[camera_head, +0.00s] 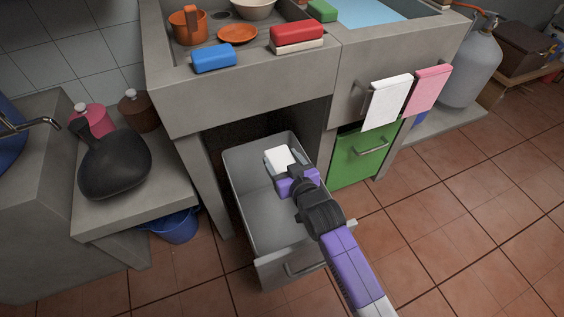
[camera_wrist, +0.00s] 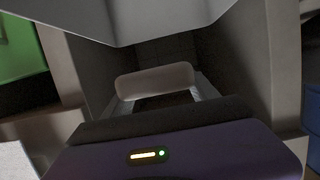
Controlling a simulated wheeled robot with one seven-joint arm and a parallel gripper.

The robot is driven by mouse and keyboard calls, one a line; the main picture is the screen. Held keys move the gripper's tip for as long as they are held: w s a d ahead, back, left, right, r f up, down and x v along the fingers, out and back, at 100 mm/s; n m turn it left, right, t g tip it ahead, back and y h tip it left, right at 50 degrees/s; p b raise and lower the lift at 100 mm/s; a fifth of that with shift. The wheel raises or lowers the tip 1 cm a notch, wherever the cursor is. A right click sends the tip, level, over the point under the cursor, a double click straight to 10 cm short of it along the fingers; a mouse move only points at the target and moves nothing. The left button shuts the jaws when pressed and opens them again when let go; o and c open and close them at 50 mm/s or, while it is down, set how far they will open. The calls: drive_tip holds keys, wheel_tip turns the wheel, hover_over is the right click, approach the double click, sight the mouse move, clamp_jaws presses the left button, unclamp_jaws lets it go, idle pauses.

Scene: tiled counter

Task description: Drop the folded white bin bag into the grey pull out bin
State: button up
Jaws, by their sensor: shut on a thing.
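The folded white bin bag (camera_head: 277,156) is a small pale block held at the tips of my gripper (camera_head: 286,167). In the wrist view the bag (camera_wrist: 155,79) spans the space between the two fingers (camera_wrist: 163,93), which are shut on it. The grey pull out bin (camera_head: 248,192) is drawn out from under the counter, open at the top. In the head view my gripper and the bag overlap the bin's opening, towards its back right. How high the bag is above the bin's floor is hard to tell. My arm hides part of the bin's right side.
The counter edge (camera_head: 250,97) overhangs the back of the bin. A green door (camera_head: 352,165) stands right of it, below white (camera_head: 388,101) and pink (camera_head: 428,89) towels. A blue bucket (camera_head: 175,228) is at left. The tiled floor in front is clear.

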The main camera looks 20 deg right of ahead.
sight(282, 161)
wheel_tip(282, 161, down, 5)
drive_tip(key=b, duration=0.4)
drive_tip(key=shift+f, duration=0.2)
drive_tip(key=o, duration=1.4)
wheel_tip(282, 161, up, 20)
drive_tip(key=p, duration=0.7)
